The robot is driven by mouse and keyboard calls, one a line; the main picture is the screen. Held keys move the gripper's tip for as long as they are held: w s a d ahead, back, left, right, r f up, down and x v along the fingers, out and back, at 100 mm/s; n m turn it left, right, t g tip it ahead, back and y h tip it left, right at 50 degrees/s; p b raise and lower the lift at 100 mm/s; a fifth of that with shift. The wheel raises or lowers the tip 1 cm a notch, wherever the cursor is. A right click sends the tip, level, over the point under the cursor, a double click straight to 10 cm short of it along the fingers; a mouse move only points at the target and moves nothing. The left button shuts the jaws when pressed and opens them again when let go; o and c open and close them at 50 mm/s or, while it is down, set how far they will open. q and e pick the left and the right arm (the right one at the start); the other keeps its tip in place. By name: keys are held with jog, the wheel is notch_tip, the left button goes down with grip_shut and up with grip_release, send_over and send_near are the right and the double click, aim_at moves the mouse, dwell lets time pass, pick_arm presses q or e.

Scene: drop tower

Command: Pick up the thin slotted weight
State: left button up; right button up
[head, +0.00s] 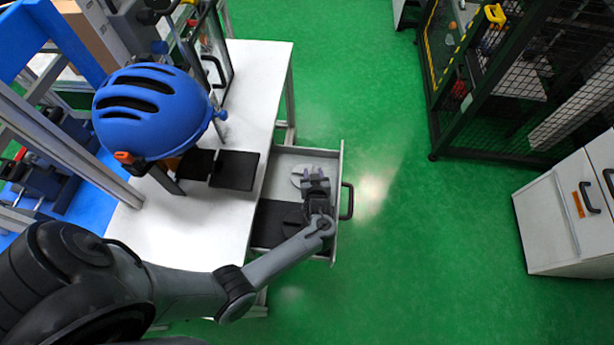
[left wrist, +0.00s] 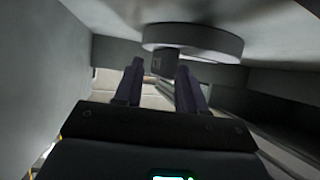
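A pale grey disc (head: 297,171), which looks like the slotted weight, shows in the open drawer in the head view, partly hidden by my left gripper (head: 315,174). In the left wrist view a round grey disc (left wrist: 193,40) lies beyond the fingers, up and to the right. I cannot see its slot there. My left gripper (left wrist: 159,68) is open, with its two dark fingers apart and nothing visible held between them. It is over or inside the drawer, close to the disc; contact cannot be told. My right gripper is not in view.
The drawer (head: 338,165) sticks out from the white table (head: 262,75), its walls around the gripper. A blue helmet (head: 150,108) hangs above the table, with black pads (head: 235,170) beside it. A mesh cage (head: 500,95) and white cabinet (head: 555,225) stand right. Green floor between is clear.

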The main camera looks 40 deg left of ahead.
pick_arm(q)
jog(key=shift+a, duration=0.1)
grip_shut()
dwell(1.0)
jog(key=shift+r, duration=0.2)
